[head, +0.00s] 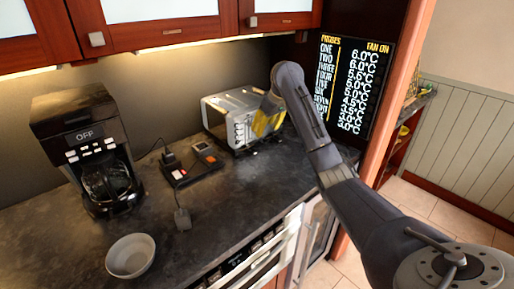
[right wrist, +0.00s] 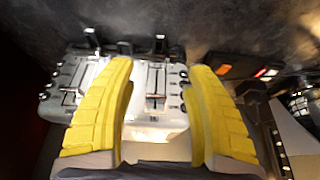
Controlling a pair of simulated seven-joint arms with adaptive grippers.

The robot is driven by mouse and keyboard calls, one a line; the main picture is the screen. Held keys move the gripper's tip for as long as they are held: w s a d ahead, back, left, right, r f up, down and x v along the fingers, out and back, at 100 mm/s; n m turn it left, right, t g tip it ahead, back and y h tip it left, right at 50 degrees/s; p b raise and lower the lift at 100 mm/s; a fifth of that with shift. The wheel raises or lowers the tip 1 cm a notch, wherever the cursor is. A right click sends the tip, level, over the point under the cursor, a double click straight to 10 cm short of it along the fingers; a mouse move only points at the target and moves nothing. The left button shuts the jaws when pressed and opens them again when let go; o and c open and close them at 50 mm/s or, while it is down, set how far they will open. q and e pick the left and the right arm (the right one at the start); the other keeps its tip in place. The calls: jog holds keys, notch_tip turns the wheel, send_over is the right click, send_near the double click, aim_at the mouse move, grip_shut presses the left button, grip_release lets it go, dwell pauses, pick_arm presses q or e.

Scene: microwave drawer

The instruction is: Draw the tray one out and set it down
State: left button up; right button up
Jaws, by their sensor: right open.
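My right gripper (head: 267,118) reaches over the right side of a silver toaster-like appliance (head: 226,108) on the counter. In the right wrist view its two yellow fingers (right wrist: 165,115) are apart, with nothing held between them. The silver appliance (right wrist: 154,88) lies beyond and between the fingers, with slots, dark levers and round knobs. Whether the fingers touch it I cannot tell. No separate tray can be made out. My left gripper is not in view.
A coffee maker (head: 85,148) reading OFF stands at the left of the counter. A small dark device (head: 192,172) with red and white buttons lies mid-counter. A display of temperatures (head: 352,82) is at right.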

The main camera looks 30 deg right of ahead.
aim_at(255, 152)
jog(key=x, duration=1.5)
jog(key=shift+s+f, duration=0.1)
jog(key=shift+f, duration=0.05)
grip_shut()
dwell(0.7)
jog(key=shift+s, duration=0.1)
jog(key=shift+s+d, duration=0.45)
jog(key=shift+s, duration=2.65)
jog(key=shift+s+d, duration=0.45)
jog(key=shift+s, duration=2.65)
jog(key=shift+s+d, duration=0.45)
jog(key=shift+s, duration=2.65)
